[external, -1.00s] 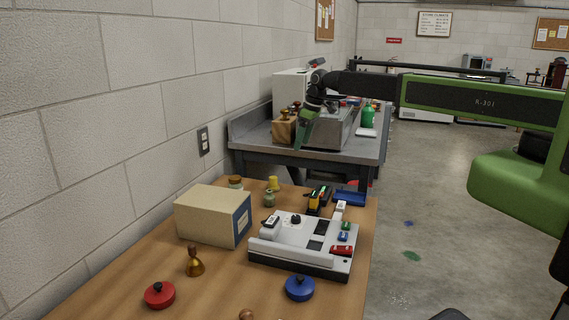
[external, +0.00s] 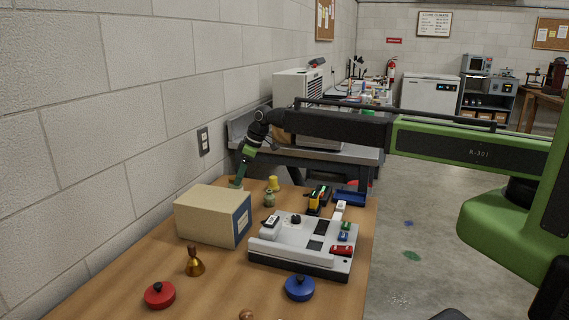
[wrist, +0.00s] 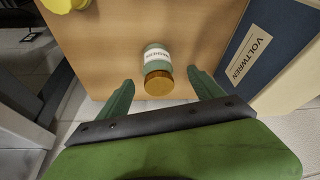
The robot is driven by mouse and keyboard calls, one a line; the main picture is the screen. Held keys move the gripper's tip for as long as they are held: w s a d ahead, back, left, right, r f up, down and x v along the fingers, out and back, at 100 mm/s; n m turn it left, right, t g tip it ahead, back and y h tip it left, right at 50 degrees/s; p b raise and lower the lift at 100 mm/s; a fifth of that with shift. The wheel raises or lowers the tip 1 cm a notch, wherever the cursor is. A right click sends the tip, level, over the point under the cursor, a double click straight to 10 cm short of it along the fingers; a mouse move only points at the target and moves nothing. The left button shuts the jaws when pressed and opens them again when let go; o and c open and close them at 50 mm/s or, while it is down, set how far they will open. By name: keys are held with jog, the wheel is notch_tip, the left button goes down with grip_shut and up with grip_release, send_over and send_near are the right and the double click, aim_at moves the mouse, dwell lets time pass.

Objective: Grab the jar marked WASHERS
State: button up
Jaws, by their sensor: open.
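In the wrist view a small green jar (wrist: 157,57) with a gold-brown lid and a white label stands on the wooden table. The label's small lettering is hard to read and may say WASHERS. My gripper (wrist: 160,84) is open, with one green finger on each side of the jar's lid end and clear gaps between. In the external view my gripper (external: 237,185) points down behind the cream box, at the table's far end. The box and gripper hide most of the jar there.
The cream and navy VOLTWREN box (external: 205,215) stands close to the jar; its navy side (wrist: 270,40) is right of my finger. A yellow object (external: 273,183) and a green pot (external: 269,199) stand to the right. A white device (external: 305,240) fills the table's right side.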

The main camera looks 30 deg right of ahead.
jog(key=b+x, duration=0.1)
jog(key=x, duration=0.2)
jog(key=shift+f, duration=0.1)
jog(key=b+x, duration=0.5)
jog(key=shift+w+d+f, duration=0.1)
jog(key=shift+d+f, duration=0.05)
jog(key=shift+d, duration=0.15)
jog(key=shift+c, duration=0.2)
jog(key=c, duration=1.6)
notch_tip(320, 180, up, 5)
jog(key=p, duration=0.5)
jog(key=shift+w+d+r+p, duration=0.15)
jog(key=shift+d+r+p, duration=0.9)
jog(key=shift+d, duration=0.9)
jog(key=shift+w+d+r+p, duration=0.15)
jog(key=shift+d+r+p, duration=0.9)
jog(key=shift+d, duration=0.9)
jog(key=shift+w+d+r+p, duration=0.15)
jog(key=shift+d+r+p, duration=0.9)
jog(key=shift+d, duration=0.9)
